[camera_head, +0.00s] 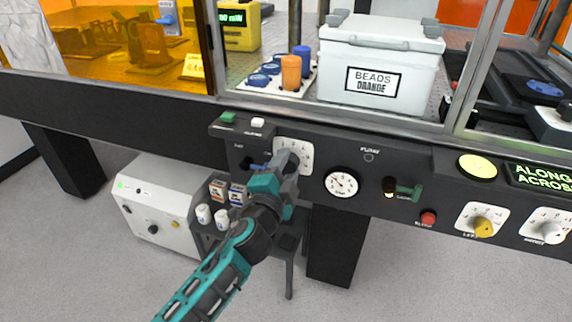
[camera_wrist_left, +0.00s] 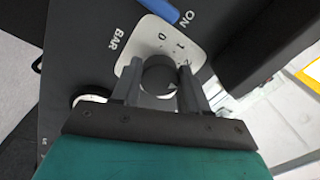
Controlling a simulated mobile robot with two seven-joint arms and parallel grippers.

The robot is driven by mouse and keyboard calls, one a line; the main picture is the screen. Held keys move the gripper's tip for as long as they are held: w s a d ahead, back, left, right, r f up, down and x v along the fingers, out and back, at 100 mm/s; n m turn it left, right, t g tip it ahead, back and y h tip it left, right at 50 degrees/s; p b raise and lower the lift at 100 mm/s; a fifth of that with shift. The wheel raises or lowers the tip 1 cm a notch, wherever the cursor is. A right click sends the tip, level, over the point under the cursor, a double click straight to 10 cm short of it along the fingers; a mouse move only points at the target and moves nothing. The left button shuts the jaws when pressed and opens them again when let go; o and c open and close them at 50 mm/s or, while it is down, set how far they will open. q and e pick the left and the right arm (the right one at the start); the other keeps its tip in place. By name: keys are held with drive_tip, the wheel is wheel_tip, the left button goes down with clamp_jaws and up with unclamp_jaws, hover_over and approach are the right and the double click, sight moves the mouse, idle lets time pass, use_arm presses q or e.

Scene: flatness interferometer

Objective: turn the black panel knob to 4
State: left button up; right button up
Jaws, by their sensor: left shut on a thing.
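The black panel knob (camera_wrist_left: 158,76) sits on a white dial plate (camera_wrist_left: 160,42) with digits around it and the word BAR beside it, in the left wrist view. My left gripper (camera_wrist_left: 157,84) is shut on the knob, one finger on each side of it. A small pale mark shows on the knob's face, but I cannot tell which number it points to. In the head view, my left gripper (camera_head: 288,163) reaches the front panel and hides the knob; part of the dial plate (camera_head: 304,150) shows behind it. My right gripper is not in view.
A blue switch (camera_wrist_left: 160,10) lies close to the plate. A white cabinet (camera_head: 155,204) stands below the panel.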

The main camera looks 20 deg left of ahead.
use_arm(q)
drive_tip(key=m, duration=0.3)
drive_tip(key=shift+r+p, duration=0.15)
drive_tip(key=shift+p, duration=0.2)
drive_tip(key=m+p, duration=0.1)
drive_tip(key=m, duration=0.2)
drive_tip(key=shift+m, duration=1.5)
drive_tip(key=shift+m+h+p, duration=0.3)
drive_tip(key=shift+m+p, duration=0.15)
drive_tip(key=shift+m, duration=0.35)
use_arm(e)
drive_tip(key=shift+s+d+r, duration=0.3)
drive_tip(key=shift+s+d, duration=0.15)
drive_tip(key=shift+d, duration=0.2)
use_arm(q)
drive_tip(key=shift+m, duration=0.4)
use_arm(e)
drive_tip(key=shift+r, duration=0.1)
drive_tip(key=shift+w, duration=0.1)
use_arm(q)
drive_tip(key=o, duration=1.1)
drive_tip(key=shift+c, duration=0.2)
